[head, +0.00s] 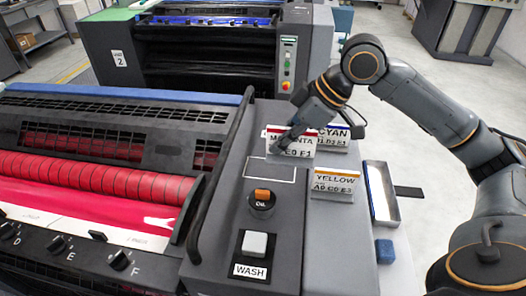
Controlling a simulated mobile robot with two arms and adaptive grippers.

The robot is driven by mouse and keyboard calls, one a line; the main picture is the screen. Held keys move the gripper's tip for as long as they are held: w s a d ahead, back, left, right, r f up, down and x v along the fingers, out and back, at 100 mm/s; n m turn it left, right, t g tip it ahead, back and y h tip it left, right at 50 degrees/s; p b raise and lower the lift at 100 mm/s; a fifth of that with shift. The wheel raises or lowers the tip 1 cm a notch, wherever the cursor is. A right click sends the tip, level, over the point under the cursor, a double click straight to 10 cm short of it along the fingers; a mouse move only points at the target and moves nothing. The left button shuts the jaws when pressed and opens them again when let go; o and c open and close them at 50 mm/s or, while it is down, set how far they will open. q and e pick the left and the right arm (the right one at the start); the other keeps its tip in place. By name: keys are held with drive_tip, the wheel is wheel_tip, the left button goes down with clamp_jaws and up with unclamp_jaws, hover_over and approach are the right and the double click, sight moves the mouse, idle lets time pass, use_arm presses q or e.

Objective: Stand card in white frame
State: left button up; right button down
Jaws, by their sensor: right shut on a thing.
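The magenta card (306,144) is a white plate with a red top stripe and black lettering. My right gripper (290,139) is shut on it and holds it upright, lettering facing the camera. The white frame (268,182) is a thin outline on the dark grey console top. The card is at the frame's far right side and overlaps its far edge in the picture. I cannot tell whether the card's lower edge touches the console. My left gripper is out of view.
The cyan card (340,133) stands behind the magenta one, partly hidden. The yellow card (334,185) stands to the right. The orange-topped knob (262,198) and WASH button (255,244) are nearer. A dark rail (222,150) runs left of the frame. An open tray (381,194) lies right.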

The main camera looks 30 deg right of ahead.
drive_tip(key=w+f, duration=0.3)
drive_tip(key=w+f+p, duration=0.1)
drive_tip(key=w+f, duration=0.2)
drive_tip(key=w, duration=0.1)
drive_tip(key=shift+w, duration=0.1)
drive_tip(key=shift+w+f+p, duration=0.35)
drive_tip(key=shift+f+p, duration=0.05)
drive_tip(key=shift+f, duration=0.1)
wheel_tip(320, 180, down, 2)
drive_tip(key=shift+w+f+p, duration=0.15)
drive_tip(key=shift+f+p, duration=0.05)
drive_tip(key=shift+p, duration=0.35)
drive_tip(key=shift+f, duration=0.6)
drive_tip(key=c, duration=1.5)
unclamp_jaws()
